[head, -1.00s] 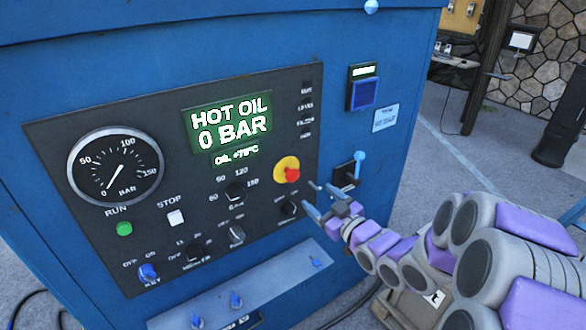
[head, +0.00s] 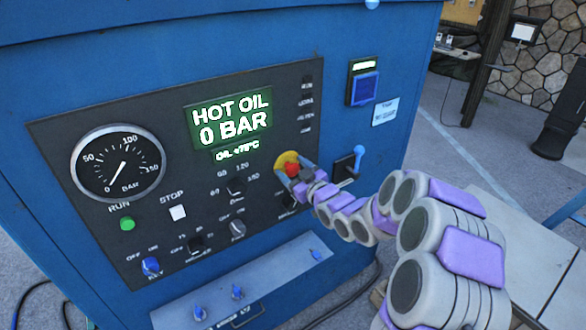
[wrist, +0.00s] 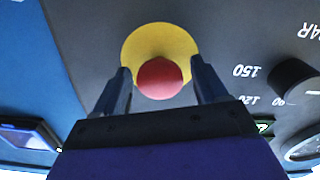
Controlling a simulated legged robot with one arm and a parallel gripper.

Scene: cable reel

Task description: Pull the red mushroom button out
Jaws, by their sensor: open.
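The red mushroom button (head: 291,169) sits on a yellow round plate (head: 283,161) at the right of the dark control panel. In the wrist view the red button (wrist: 160,78) lies between the two fingers, with the yellow plate (wrist: 160,42) behind it. My gripper (head: 298,178) is at the button in the head view and partly covers it. It also shows in the wrist view (wrist: 160,85), open, one finger on each side of the button. I see a small gap between each finger and the button. I cannot tell how deep the fingertips reach.
A black knob (wrist: 294,82) stands beside the button in the wrist view. A blue lever (head: 358,158) is just right of my gripper in the head view. The display (head: 230,118) reads HOT OIL 0 BAR. A ledge with blue valves (head: 240,285) juts out below.

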